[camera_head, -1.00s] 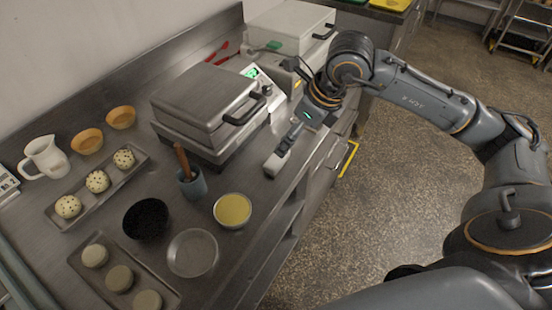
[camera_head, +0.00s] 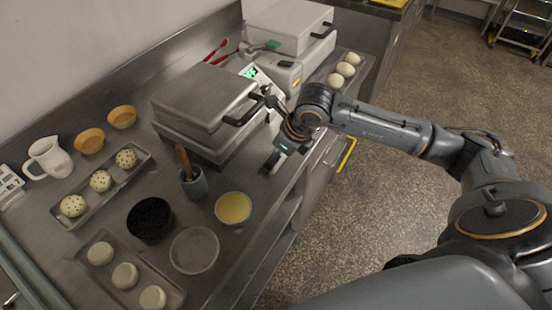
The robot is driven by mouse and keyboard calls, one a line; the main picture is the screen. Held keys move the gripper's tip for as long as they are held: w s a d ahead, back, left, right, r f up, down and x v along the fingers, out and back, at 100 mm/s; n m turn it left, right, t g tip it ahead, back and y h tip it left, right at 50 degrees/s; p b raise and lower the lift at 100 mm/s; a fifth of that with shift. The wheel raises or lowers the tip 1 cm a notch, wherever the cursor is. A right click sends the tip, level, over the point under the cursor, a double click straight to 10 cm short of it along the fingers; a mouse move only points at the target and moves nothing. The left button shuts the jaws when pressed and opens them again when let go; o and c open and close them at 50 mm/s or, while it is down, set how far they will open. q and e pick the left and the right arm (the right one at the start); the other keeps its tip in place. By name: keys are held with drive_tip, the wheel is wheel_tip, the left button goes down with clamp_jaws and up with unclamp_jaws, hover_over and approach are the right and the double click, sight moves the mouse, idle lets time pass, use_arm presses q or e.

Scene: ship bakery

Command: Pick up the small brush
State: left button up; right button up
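A small brush (camera_head: 183,160) with a brown handle stands in a blue-grey cup (camera_head: 194,184) on the steel counter, handle up and leaning slightly left. Its lower end is hidden inside the cup. My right gripper (camera_head: 271,163) is over the counter near its front edge, to the right of the cup and clear of the brush. Its fingers are small and seen at an angle, so I cannot tell whether they are open. My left gripper is not in view.
A closed press (camera_head: 200,98) stands behind the cup. A yellow-filled bowl (camera_head: 233,208), a black bowl (camera_head: 148,222) and a clear bowl (camera_head: 194,250) stand nearby. Trays with dough balls lie left and in front. A white jug (camera_head: 48,157) is far left.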

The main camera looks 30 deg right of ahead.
drive_tip(key=c, duration=1.2)
drive_tip(key=shift+r, duration=0.15)
drive_tip(key=shift+w+r, duration=0.1)
drive_tip(key=shift+r, duration=0.55)
drive_tip(key=s+a+r+b, duration=0.3)
drive_tip(key=s+a+r, duration=0.7)
drive_tip(key=r, duration=0.1)
drive_tip(key=shift+r, duration=0.25)
